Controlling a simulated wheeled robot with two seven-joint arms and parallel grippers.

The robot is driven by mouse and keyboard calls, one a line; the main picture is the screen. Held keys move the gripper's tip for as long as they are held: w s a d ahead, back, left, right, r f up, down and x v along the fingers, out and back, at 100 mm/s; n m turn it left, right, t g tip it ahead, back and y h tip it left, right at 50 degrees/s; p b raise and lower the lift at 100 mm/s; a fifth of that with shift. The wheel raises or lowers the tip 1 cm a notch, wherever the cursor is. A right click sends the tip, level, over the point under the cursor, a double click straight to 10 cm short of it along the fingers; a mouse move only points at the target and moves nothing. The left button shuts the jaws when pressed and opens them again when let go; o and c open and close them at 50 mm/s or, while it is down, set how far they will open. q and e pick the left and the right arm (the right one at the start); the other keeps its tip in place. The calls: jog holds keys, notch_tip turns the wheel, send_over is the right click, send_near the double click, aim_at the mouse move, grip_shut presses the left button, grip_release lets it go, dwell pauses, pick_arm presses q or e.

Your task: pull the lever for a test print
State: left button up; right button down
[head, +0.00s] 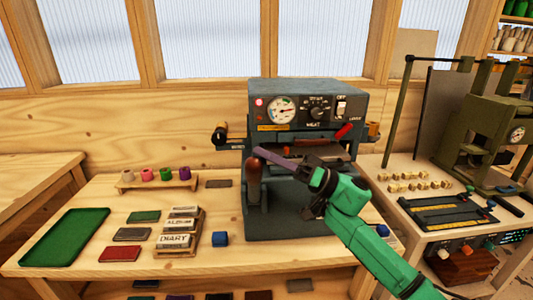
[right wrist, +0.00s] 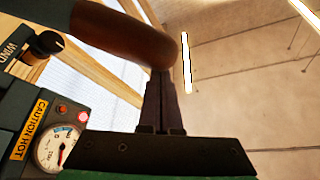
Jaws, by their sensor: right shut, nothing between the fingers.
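The foil press (head: 300,215) is a dark grey-green machine in the middle of the bench. Its lever has a brown rounded handle (head: 254,173), standing upright at the press's front left. My right gripper (head: 258,151) reaches in from the right across the press front, its fingers shut and empty, tips by the top of the handle. In the right wrist view the brown handle (right wrist: 120,32) lies across the upper left, close to the shut fingertips (right wrist: 160,75). I cannot tell whether they touch it. My left gripper is not in view.
The press panel has a gauge (head: 281,110), dial and switch; a caution-hot label (right wrist: 29,130) shows in the wrist view. Left are a green tray (head: 64,238), foil rolls (head: 154,175), stacked type blocks (head: 179,228) and a blue cube (head: 220,239). Another machine (head: 485,130) stands right.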

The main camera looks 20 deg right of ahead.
jog(key=shift+s+a+f+n+g+y+b, duration=0.25)
jog(key=shift+s+f+n+g+y+b, duration=0.05)
jog(key=shift+s+f+n+b, duration=0.65)
pick_arm(q)
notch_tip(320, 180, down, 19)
jog(key=b, duration=1.7)
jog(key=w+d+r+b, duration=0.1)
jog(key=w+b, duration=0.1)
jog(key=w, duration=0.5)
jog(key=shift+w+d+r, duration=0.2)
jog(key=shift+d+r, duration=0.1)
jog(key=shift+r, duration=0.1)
pick_arm(e)
jog(key=s+a+f+n+g+y, duration=0.1)
jog(key=s+f+n+g, duration=0.4)
jog(key=f+n, duration=0.3)
jog(key=s+a+f+n+g+y, duration=0.1)
jog(key=s+f+n+g, duration=0.4)
jog(key=f+n, duration=0.3)
notch_tip(320, 180, down, 3)
jog(key=shift+s+a+f, duration=0.2)
jog(key=shift+a, duration=0.15)
jog(key=shift+f, duration=0.1)
